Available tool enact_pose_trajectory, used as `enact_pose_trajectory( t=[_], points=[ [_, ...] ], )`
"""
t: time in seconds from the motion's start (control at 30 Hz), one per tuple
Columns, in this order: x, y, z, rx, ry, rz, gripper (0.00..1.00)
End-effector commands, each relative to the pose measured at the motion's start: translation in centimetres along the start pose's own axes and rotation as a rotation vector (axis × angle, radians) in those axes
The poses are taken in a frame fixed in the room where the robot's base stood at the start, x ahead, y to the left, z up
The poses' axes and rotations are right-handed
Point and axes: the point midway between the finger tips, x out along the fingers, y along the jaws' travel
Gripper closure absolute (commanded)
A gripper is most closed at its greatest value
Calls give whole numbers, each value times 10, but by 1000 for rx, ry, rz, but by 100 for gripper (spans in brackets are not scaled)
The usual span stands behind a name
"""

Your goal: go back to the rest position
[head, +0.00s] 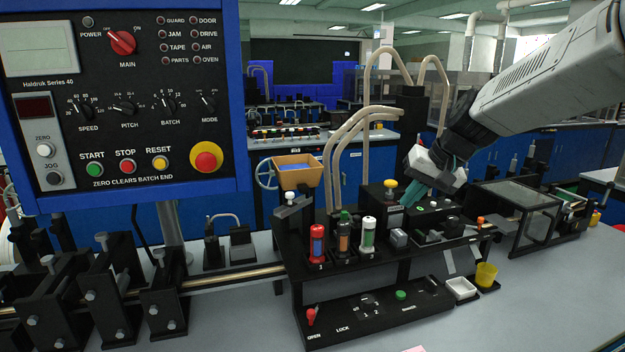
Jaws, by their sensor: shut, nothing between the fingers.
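My gripper (417,190) is in the middle right of the head view, at the end of my grey arm that reaches in from the upper right. Its teal fingers point down and to the left. They are shut with nothing between them. The fingertips are close to a yellow-topped knob (390,184) on the black machine station (345,272), just right of it. I cannot tell whether they touch anything there.
Red, orange and green-banded cylinders (368,234) stand on the station's upper shelf. A blue control panel (120,95) fills the upper left. A clear-covered box (520,215), white tray (460,288) and yellow cup (486,274) are at right. The front right bench is mostly clear.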

Motion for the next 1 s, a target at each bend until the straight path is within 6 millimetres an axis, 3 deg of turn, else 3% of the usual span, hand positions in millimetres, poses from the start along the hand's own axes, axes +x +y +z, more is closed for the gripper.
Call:
enact_pose_trajectory(
  t=[0.13,0.4,0.6,0.8,1.0],
  points=[
    [-6,13,65,2,-128,66,100],
    [-46,32,197,-57,-288,226,100],
    [-70,50,274,-115,-327,333,100],
    [-83,60,314,-176,-296,381,100],
    [-90,55,319,-200,-250,372,100]
  ],
)
